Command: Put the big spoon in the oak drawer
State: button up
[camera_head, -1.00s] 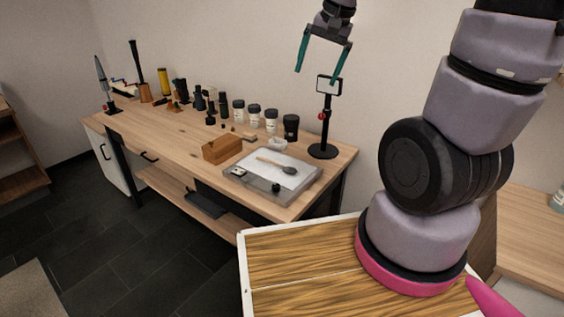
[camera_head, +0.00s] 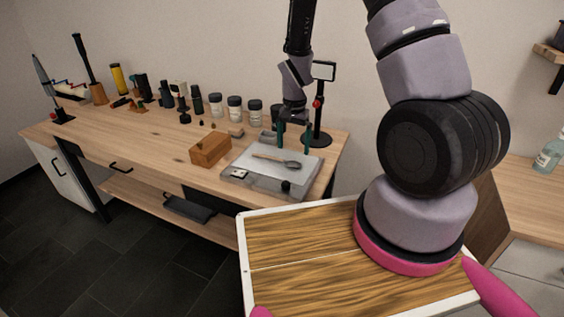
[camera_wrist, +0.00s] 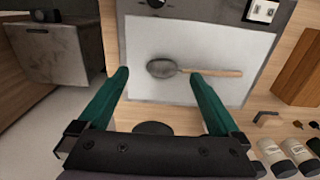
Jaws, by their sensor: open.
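The big spoon (camera_head: 270,157) has a dark grey bowl and a wooden handle. It lies on a pale sheet in a grey tray (camera_head: 240,182) on the workbench. In the wrist view the spoon (camera_wrist: 222,72) runs left to right, bowl on the left. My gripper (camera_head: 292,150) is open and empty above the tray. In the wrist view its green fingertips (camera_wrist: 158,75) appear either side of the bowl, the right one by the handle; the height gap is unclear. A small brown wooden box (camera_head: 210,149) stands left of the tray; whether it is the oak drawer is unclear.
Jars (camera_head: 235,107) and tools line the back of the workbench (camera_head: 150,140). A black stand (camera_head: 318,115) rises close behind my gripper. The tray also holds a dark knob (camera_head: 286,186). The bench's left-middle surface is mostly clear.

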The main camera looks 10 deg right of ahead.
aim_at(291, 167)
jog(key=f, duration=0.5)
jog(key=w+f, duration=0.1)
jog(key=f, duration=0.1)
jog(key=shift+a+f, duration=0.1)
jog(key=shift+f, duration=0.25)
jog(key=shift+c, duration=0.3)
jog(key=shift+r, duration=0.1)
jog(key=c, duration=1.5)
